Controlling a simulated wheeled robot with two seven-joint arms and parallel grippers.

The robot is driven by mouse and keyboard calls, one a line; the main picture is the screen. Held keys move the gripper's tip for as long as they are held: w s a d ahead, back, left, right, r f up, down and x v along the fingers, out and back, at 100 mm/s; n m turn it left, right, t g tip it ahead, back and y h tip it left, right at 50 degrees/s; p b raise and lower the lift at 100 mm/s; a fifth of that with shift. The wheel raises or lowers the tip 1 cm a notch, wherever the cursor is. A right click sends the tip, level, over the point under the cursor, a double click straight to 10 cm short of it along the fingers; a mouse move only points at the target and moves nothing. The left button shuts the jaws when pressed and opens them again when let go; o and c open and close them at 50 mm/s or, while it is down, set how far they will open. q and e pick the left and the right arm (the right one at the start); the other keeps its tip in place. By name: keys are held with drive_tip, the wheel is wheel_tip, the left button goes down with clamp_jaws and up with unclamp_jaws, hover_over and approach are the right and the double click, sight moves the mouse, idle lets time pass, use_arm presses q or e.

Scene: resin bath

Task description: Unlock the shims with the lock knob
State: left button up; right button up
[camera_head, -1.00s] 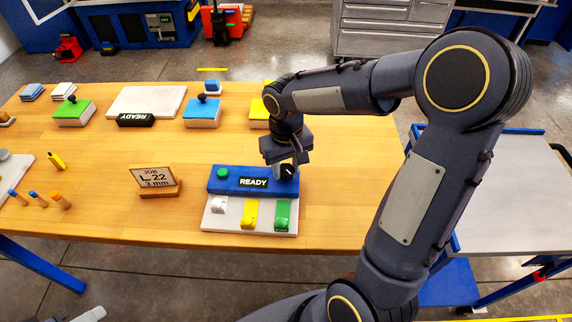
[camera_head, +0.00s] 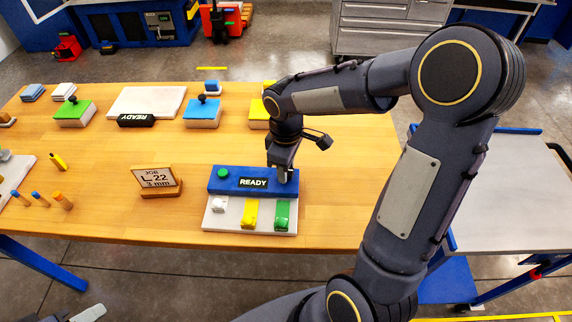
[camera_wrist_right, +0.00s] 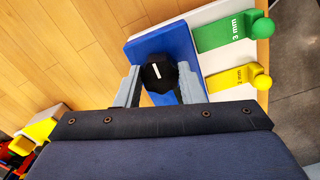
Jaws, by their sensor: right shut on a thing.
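The black lock knob (camera_wrist_right: 160,74) with a white line sits at the right end of the blue block (camera_head: 215,186). My right gripper (camera_wrist_right: 160,88) is shut on it, one finger on each side; it also shows in the head view (camera_head: 283,174), where it hides the knob. The white shim (camera_head: 218,205), yellow shim (camera_head: 250,213) and green shim (camera_head: 282,212) lie side by side on the white base (camera_head: 230,222) in front of the block. In the wrist view the yellow one reads 2 mm and the green one 3 mm. A grey part of my left gripper (camera_head: 88,313) shows at the bottom left; its jaws are unclear.
A green button (camera_head: 223,173) and a READY label (camera_head: 253,183) are on the block. A job sign (camera_head: 156,180) reading "L 22, 3 mm" stands to the left. Coloured blocks and a white slab (camera_head: 147,101) lie farther back. The wood between is clear.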

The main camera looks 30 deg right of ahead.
drive_tip(key=shift+n, duration=0.3)
idle(0.4)
drive_tip(key=o, duration=1)
wheel_tip(320, 180, up, 8)
drive_tip(key=s+a+m+t+y, duration=0.2)
drive_tip(key=s+m, duration=0.3)
drive_tip(key=s, duration=0.3)
drive_tip(key=s+a+m+t+y, duration=0.1)
drive_tip(key=s+a+m+t, duration=0.1)
drive_tip(key=s+m, duration=0.3)
drive_tip(key=s+t, duration=0.1)
drive_tip(key=s, duration=0.3)
drive_tip(key=shift+r+t+y, duration=0.3)
drive_tip(key=shift+y, duration=0.1)
